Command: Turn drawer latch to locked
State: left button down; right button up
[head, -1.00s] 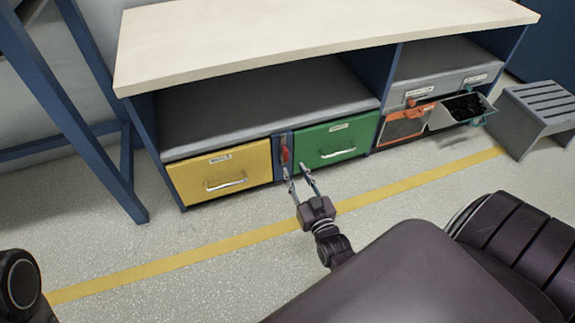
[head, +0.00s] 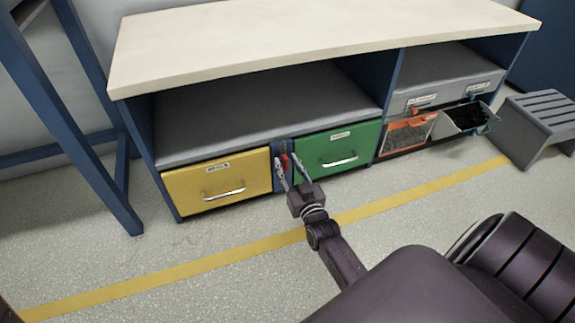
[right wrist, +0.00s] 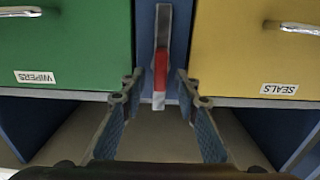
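The drawer latch (head: 284,161) has a red grip and sits on the narrow blue post between the yellow drawer (head: 190,190) and the green drawer (head: 350,138). In the right wrist view, which looks upside down, the latch (right wrist: 161,72) lies in line with the post, its red part between my fingers. My right gripper (head: 286,159) is open, its fingertips at the latch, one on each side. The wrist view shows gaps between the fingertips (right wrist: 158,83) and the latch. Both drawers look closed. My left gripper is out of view.
A pale worktop (head: 300,40) overhangs the open shelf (head: 260,110) above the drawers. Orange-fronted and grey bins (head: 405,136) are at the right, beside a grey step stool (head: 545,125). Floor with a yellow line (head: 230,257) lies in front.

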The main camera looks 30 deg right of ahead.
grip_shut()
